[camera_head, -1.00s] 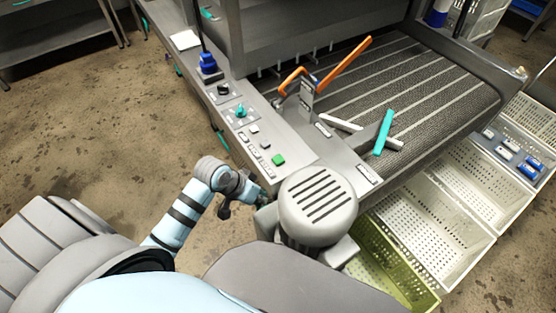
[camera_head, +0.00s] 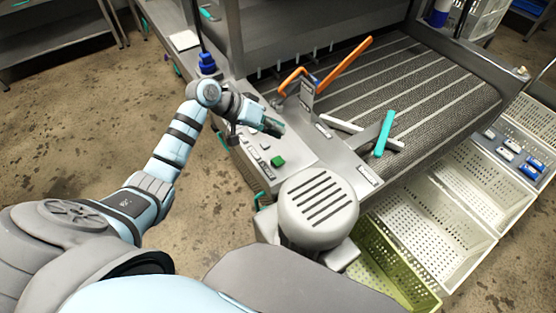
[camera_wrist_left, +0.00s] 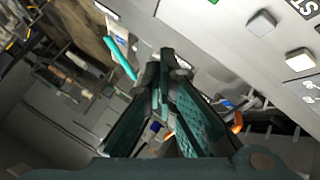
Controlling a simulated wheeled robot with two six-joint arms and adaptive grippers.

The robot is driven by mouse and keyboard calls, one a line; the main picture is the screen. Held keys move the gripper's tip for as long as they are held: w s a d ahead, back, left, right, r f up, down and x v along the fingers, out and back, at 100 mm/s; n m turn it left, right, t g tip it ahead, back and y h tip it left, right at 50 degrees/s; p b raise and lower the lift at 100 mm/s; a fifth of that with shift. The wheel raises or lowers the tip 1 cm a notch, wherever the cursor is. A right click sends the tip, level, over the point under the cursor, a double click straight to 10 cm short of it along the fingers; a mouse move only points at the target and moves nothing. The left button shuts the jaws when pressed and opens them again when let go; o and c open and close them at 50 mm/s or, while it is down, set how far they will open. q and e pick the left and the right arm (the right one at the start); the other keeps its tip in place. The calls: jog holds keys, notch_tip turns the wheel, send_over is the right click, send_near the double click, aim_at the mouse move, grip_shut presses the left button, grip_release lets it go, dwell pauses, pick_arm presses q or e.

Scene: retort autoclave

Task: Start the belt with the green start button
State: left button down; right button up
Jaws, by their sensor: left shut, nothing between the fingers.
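The green start button (camera_head: 278,161) is on the grey control panel (camera_head: 300,151), near its front end. In the left wrist view only a sliver of green (camera_wrist_left: 213,1) shows at the top edge. My left gripper (camera_head: 275,128) is over the panel, beyond the green button and apart from it. Its fingers (camera_wrist_left: 163,65) are shut and empty in the left wrist view. The gripper and wrist hide the panel's blue-green knob in the head view. The belt (camera_head: 412,80) lies right of the panel. My right gripper is out of view.
White buttons (camera_wrist_left: 262,22) sit near the fingers on the panel. A rounded grey slotted housing (camera_head: 318,205) is in front. Perforated crates (camera_head: 430,225) line the right.

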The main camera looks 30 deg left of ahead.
pick_arm(q)
jog(key=b, duration=0.7)
send_over(277, 158)
notch_tip(277, 158, down, 6)
jog(key=shift+f, duration=0.25)
jog(key=shift+f+b, duration=0.45)
jog(key=shift+f, duration=0.5)
jog(key=shift+f, duration=0.4)
